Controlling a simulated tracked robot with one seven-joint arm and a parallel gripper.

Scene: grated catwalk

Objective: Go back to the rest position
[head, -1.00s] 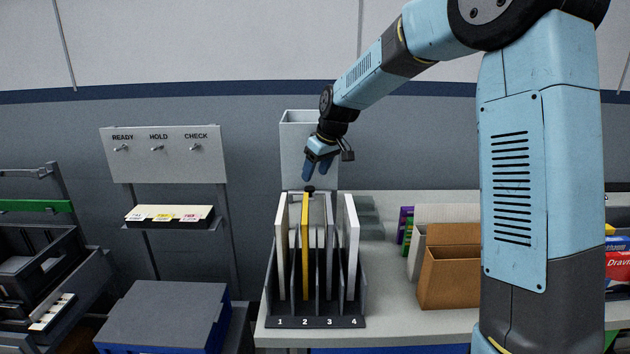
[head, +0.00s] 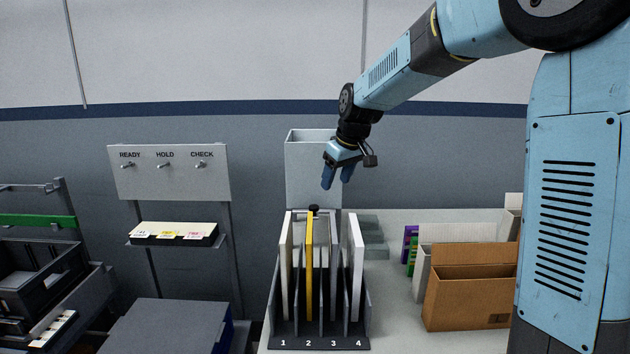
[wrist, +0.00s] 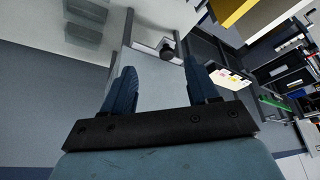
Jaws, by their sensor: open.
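My gripper (head: 338,184) is open and empty in the head view. It hangs in the air above and slightly behind the numbered rack (head: 318,343), which holds several upright panels, among them a yellow one (head: 309,255) in the slot marked 2. In the wrist view, the two blue fingers of my gripper (wrist: 160,84) stand apart with nothing between them. A dark round knob (wrist: 167,52) shows beyond the fingertips there; it also shows above the rack in the head view (head: 314,209).
A grey upright bin (head: 310,165) stands close behind my gripper. A cardboard box (head: 470,300) is on the counter to the right. A board with READY, HOLD and CHECK hooks (head: 168,173) stands at left, with a tag tray (head: 172,233) below.

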